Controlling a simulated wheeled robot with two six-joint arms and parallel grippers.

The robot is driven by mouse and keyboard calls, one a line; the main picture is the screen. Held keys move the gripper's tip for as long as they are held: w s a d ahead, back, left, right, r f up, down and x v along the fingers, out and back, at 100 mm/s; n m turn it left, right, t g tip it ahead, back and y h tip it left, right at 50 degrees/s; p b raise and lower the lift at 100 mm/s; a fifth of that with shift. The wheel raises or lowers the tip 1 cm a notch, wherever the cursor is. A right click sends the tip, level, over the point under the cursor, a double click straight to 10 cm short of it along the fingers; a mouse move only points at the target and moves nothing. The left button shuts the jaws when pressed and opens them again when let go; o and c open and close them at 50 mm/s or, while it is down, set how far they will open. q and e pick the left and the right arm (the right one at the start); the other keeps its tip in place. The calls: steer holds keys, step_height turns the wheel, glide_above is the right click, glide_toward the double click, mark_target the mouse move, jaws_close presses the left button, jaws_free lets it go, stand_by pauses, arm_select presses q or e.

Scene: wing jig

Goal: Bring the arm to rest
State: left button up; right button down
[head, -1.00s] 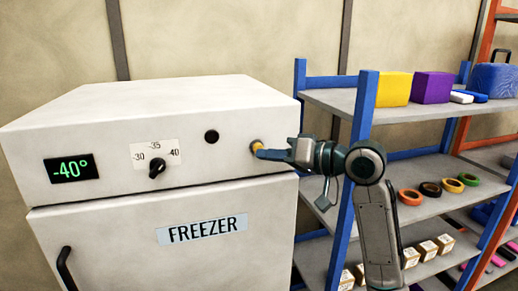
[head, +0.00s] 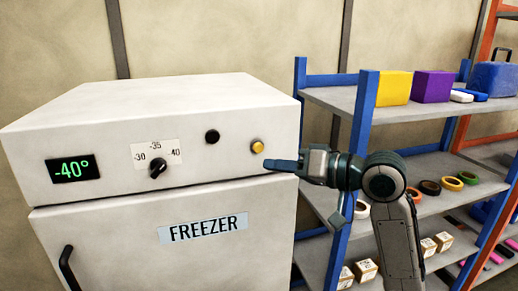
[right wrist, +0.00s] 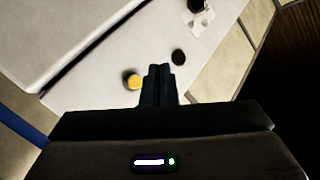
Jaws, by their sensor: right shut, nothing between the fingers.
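My right gripper (head: 267,163) is shut and empty. It points left at the freezer's front panel, a little below and right of the amber button (head: 257,146), and looks apart from it. In the right wrist view the shut fingertips (right wrist: 160,70) show beside the amber button (right wrist: 132,79). The white freezer (head: 110,238) stands at the left with its door shut. Its display (head: 73,168) reads -40° in green. The black knob (head: 157,168) sits below a scale marked -30, -35 and -40. My left gripper is not in view.
A blue-framed shelf unit (head: 365,110) stands right of the freezer, close behind my right arm. It holds a yellow box (head: 393,88), a purple box (head: 431,86), tape rolls (head: 429,187) and small cartons (head: 366,270). A black round fitting (head: 212,137) sits left of the button.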

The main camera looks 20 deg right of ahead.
stand_by(0.3)
steer(key=s+d+f+m+g+h, duration=0.1)
steer(key=s+f+h, duration=0.15)
steer(key=f, duration=0.75)
steer(key=s+d+f+h, duration=0.1)
steer(key=s+f+h, duration=0.15)
steer(key=f, duration=0.75)
steer(key=s+d+f+m+g+h, duration=0.1)
steer(key=s+d+f+h, duration=0.15)
steer(key=f, duration=0.75)
steer(key=s+d+f+n+g+h, duration=0.1)
steer(key=s+d+f+g+h, duration=0.15)
steer(key=s+f, duration=0.65)
steer(key=s+d+f+g+h, duration=0.25)
steer(key=s+f, duration=0.35)
steer(key=s, duration=0.6)
step_height(320, 180, down, 33)
steer(key=d+g+b, duration=0.2)
steer(key=d+b, duration=0.1)
steer(key=s+f+g+b, duration=0.1)
steer(key=s+f+b, duration=0.1)
steer(key=s+f, duration=1.6)
step_height(320, 180, down, 3)
steer(key=shift+s+d+m, duration=0.3)
steer(key=shift+d, duration=0.15)
